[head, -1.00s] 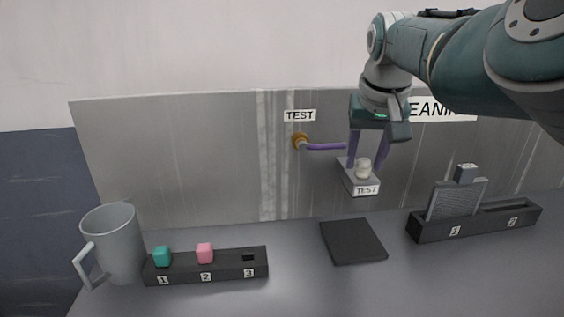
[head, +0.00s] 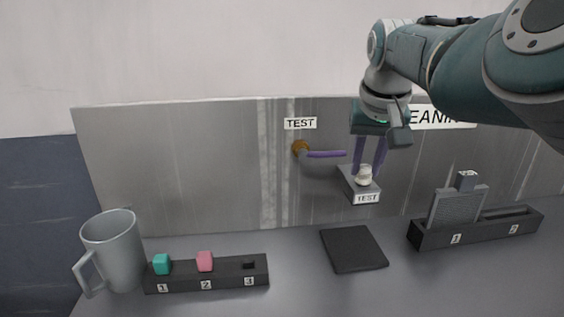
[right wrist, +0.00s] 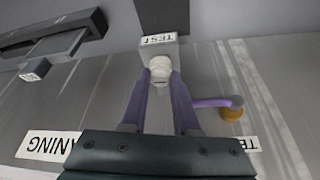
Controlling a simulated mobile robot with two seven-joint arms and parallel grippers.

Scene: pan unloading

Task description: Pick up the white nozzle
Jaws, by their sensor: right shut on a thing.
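The white nozzle (head: 364,174) sits on the small grey wall holder (head: 360,193) labelled TEST. My right gripper (head: 369,172) has its purple fingers pointing down at the nozzle and is shut on it. In the right wrist view the nozzle (right wrist: 160,70) shows between the fingertips, with the holder (right wrist: 160,50) just beyond it. My left gripper is not in view.
A purple-handled fitting (head: 325,154) sticks out of the wall panel left of the gripper. Below are a dark square pad (head: 353,249), a numbered block rack (head: 228,273), a grey mug (head: 112,250) and a slotted holder (head: 480,229).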

